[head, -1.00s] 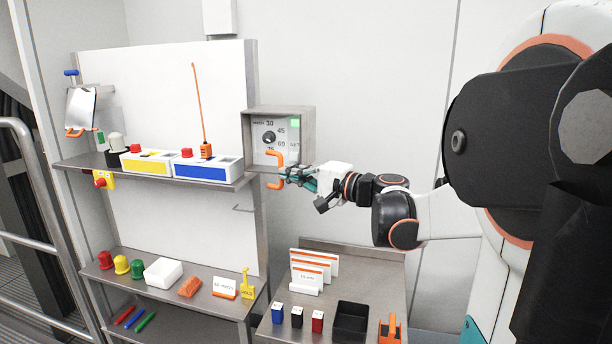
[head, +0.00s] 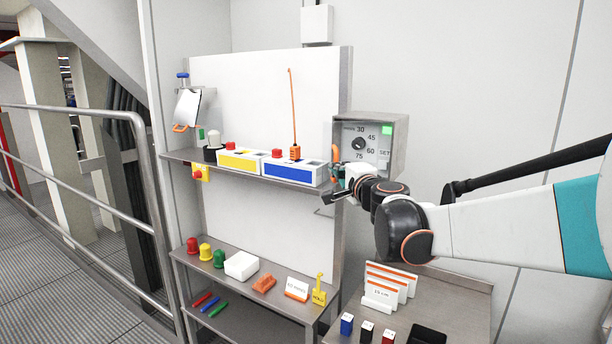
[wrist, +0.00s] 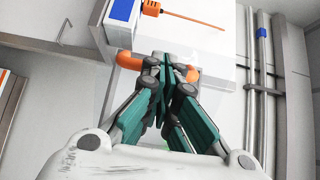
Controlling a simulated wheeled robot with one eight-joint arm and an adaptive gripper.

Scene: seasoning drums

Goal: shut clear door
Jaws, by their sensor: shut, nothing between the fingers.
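The grey instrument box (head: 401,142) with a dial and a green square hangs right of the white back panel in the head view. Its clear door is barely visible; I cannot tell its exact angle. The door's orange handle (head: 334,153) shows at the box's left side, partly hidden by my gripper (head: 341,176). My gripper is shut and empty. In the wrist view the fingertips (wrist: 164,72) lie between the two visible ends of the orange handle (wrist: 129,60), whose middle is hidden behind them. I cannot tell whether they touch it.
A shelf (head: 190,156) left of the box bears a yellow-marked box (head: 241,162), a blue-marked box (head: 296,172) and an orange radio (head: 294,153) with a tall antenna. A lower side table (head: 455,300) holds cards and small blocks. A metal railing (head: 75,130) stands at left.

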